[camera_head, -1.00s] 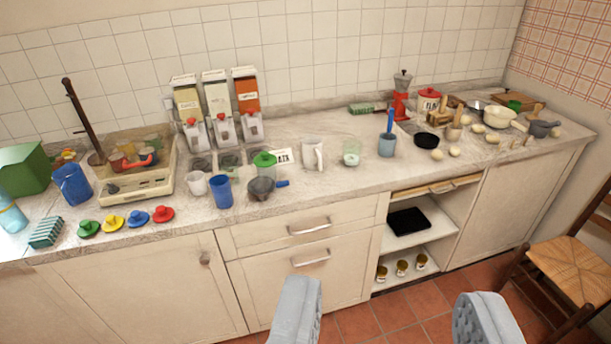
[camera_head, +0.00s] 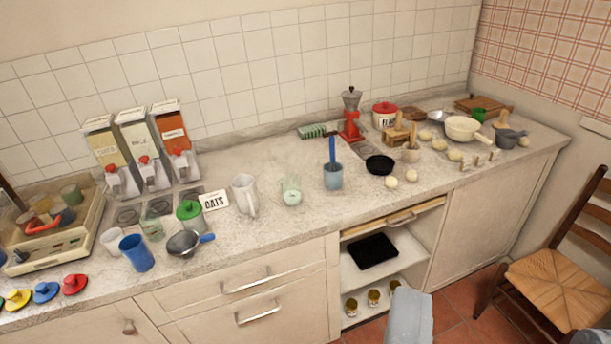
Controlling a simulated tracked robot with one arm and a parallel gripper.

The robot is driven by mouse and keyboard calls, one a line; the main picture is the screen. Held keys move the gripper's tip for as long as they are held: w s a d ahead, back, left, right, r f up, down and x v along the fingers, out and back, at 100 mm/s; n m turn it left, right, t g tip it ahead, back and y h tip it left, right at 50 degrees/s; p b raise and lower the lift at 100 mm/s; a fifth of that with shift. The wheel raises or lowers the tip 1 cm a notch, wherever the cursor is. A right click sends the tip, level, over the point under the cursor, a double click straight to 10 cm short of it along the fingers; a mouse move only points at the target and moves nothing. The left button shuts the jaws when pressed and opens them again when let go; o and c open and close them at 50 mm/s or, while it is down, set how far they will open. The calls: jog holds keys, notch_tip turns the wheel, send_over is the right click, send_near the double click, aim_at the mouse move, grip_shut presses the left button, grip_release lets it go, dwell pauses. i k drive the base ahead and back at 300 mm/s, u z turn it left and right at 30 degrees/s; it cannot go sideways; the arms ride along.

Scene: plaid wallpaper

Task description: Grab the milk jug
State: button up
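A white jug (camera_head: 243,194) with a handle stands upright on the counter, left of the middle of the view, and I take it as the milk jug. It stands between the OATS card and a clear glass with pale contents (camera_head: 291,191). My gripper (camera_head: 497,325) is low at the right, in front of the counter and well apart from the jug. Its left finger shows at the bottom edge, and only a sliver of the right one shows in the bottom right corner. The fingers are wide apart with nothing between them.
The counter in front of the jug is mostly bare. A wooden chair (camera_head: 560,285) stands at right.

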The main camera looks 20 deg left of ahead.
aim_at(243, 185)
jog(key=u, duration=0.1)
jog(key=i, duration=1.7)
jog(key=u, duration=0.75)
